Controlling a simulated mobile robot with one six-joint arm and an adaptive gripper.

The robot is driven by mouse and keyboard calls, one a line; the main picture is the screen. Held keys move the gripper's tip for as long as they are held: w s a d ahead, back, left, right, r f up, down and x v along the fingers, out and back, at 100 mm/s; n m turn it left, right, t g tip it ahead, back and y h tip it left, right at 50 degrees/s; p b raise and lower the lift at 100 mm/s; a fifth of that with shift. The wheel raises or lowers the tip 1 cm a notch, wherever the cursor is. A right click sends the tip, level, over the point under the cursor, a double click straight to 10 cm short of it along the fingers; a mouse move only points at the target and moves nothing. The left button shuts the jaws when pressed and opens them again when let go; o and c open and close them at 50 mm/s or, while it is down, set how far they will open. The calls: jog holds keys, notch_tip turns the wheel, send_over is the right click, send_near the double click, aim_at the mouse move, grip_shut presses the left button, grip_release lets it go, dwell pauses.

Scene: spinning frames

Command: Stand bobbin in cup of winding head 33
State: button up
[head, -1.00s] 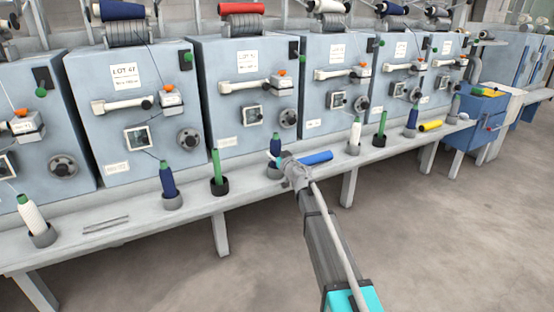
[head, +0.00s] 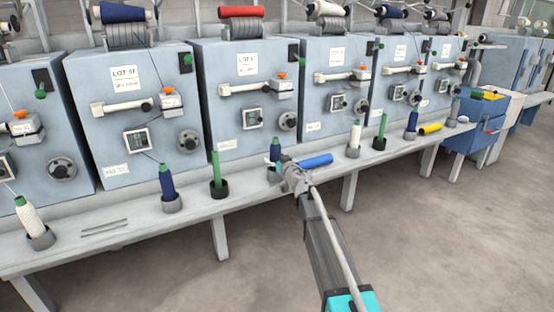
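A blue bobbin (head: 316,161) lies on its side on the grey shelf (head: 130,225), just right of my gripper. Another blue bobbin with a green top (head: 275,151) stands in a grey cup (head: 272,173) just behind and left of my gripper, which partly hides that cup. My gripper (head: 285,165) is low over the shelf's front part between these two. Its fingers are too small to tell whether they are open or shut, or whether they touch anything. The number 33 cannot be read on any winding head.
Dark cups hold bare green tubes (head: 216,170) (head: 380,128). Wound bobbins stand in other cups: blue (head: 167,182), white (head: 29,217), white (head: 356,135) and blue (head: 412,121). A yellow bobbin (head: 430,129) lies farther right. Thin rods (head: 104,228) lie at left. Floor in front is clear.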

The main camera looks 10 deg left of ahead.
jog(key=shift+r, duration=0.1)
dwell(0.3)
jog(key=shift+r+p, duration=0.35)
jog(key=shift+p, duration=0.05)
jog(key=v, duration=1.2)
jog(key=shift+f, duration=0.1)
